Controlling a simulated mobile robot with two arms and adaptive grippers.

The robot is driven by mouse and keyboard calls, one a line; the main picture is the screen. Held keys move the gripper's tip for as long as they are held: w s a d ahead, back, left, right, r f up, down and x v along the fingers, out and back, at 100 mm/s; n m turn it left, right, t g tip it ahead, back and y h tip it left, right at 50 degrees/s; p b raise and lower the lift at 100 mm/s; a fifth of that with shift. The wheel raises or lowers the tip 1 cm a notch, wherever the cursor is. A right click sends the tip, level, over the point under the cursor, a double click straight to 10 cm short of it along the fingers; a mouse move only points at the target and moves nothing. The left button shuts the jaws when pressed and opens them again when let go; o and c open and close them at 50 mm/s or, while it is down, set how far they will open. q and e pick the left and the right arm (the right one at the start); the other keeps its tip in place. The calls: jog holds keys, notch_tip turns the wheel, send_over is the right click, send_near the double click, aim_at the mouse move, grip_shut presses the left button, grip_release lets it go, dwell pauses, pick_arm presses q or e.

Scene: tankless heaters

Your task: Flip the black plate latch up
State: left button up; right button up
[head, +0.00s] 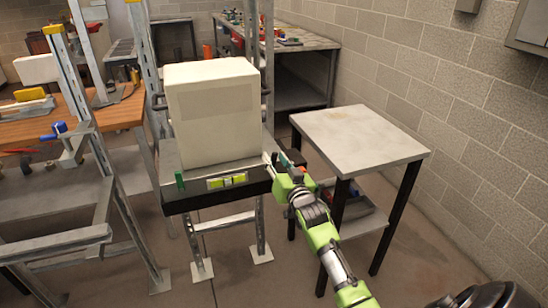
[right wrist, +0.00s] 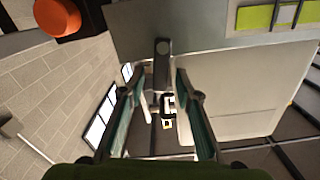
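The cream box-shaped heater (head: 213,110) stands on a grey stand with a dark front edge (head: 215,196). My right gripper (head: 276,163) is at the right front corner of this stand. In the right wrist view, the right gripper (right wrist: 158,100) is open, with its two teal fingers apart. A dark, narrow plate with a rounded end (right wrist: 162,62), which looks like the black plate latch, shows between the fingers at the edge of the grey panel. I cannot tell whether the fingers touch it. In the head view the gripper hides this spot. My left gripper is not in view.
Yellow-green labels (head: 226,181) are on the stand's front. An orange-red knob (right wrist: 57,17) is near the latch. A grey-topped side table (head: 360,135) with black legs stands close to my right arm. Metal racks (head: 90,150) are at the left.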

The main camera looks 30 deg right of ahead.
jog(key=shift+w+d, duration=0.2)
jog(key=shift+w, duration=0.5)
grip_shut()
jog(key=shift+a+r+n+p, duration=0.2)
jog(key=shift+a+n+p, duration=0.15)
jog(key=shift+n+p, duration=0.4)
jog(key=shift+w+a+f+n, duration=0.1)
jog(key=shift+a+n, duration=0.1)
jog(key=shift+n, duration=0.45)
grip_release()
jog(key=v, duration=1.2)
jog(key=shift+f, duration=0.15)
